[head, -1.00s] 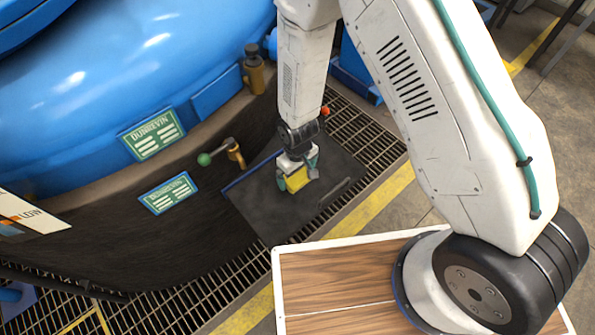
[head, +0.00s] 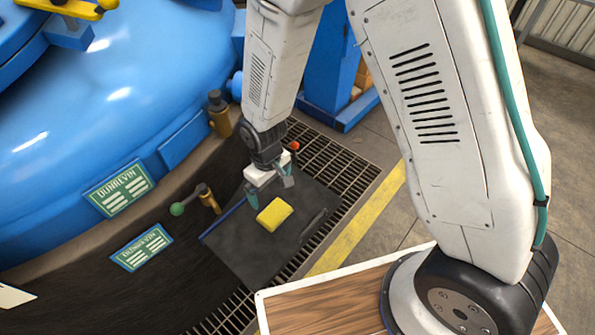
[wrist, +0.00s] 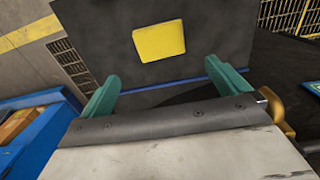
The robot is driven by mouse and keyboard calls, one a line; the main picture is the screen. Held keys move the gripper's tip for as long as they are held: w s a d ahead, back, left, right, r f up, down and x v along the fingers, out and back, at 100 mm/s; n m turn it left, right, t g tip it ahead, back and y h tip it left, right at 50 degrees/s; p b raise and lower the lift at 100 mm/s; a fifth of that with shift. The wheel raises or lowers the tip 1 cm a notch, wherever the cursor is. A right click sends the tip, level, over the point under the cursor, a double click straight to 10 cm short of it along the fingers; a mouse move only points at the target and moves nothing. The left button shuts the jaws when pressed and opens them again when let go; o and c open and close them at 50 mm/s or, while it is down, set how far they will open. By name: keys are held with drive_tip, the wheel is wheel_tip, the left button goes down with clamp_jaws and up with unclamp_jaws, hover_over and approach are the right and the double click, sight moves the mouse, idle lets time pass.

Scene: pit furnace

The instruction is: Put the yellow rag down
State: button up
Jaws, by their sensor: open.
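The yellow rag (head: 274,214) lies as a folded pad on a dark flat panel (head: 248,258) beside the blue furnace. My gripper (head: 268,190) is open and empty, just behind and above the rag in the head view, apart from it. In the wrist view the rag (wrist: 159,41) lies on the dark panel (wrist: 105,38), beyond the two spread teal fingers (wrist: 168,88). Nothing is between the fingers.
The blue furnace (head: 120,110) fills the left, with a green-knobbed lever (head: 190,203) and green-and-white signs (head: 120,190) near the panel. Metal grating (head: 335,165) and a yellow floor line (head: 360,225) run along the right. A wooden board (head: 320,308) is in front.

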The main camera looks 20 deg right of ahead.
drive_tip(key=shift+r, duration=0.1)
drive_tip(key=s+d+r+m, duration=0.1)
drive_tip(key=d+r+m, duration=0.1)
drive_tip(key=d+r, duration=0.65)
drive_tip(key=s+d+r+m, duration=0.1)
drive_tip(key=s+d+r, duration=0.15)
drive_tip(key=r, duration=1.05)
drive_tip(key=s+d+r+m, duration=0.2)
drive_tip(key=s+d+r, duration=0.3)
drive_tip(key=s, duration=0.3)
drive_tip(key=s+d+r+m+t, duration=0.1)
drive_tip(key=s+d+r, duration=0.4)
drive_tip(key=s+r, duration=0.2)
drive_tip(key=shift+s+r+m, duration=0.3)
drive_tip(key=shift+s+m, duration=0.1)
drive_tip(key=shift+s, duration=0.2)
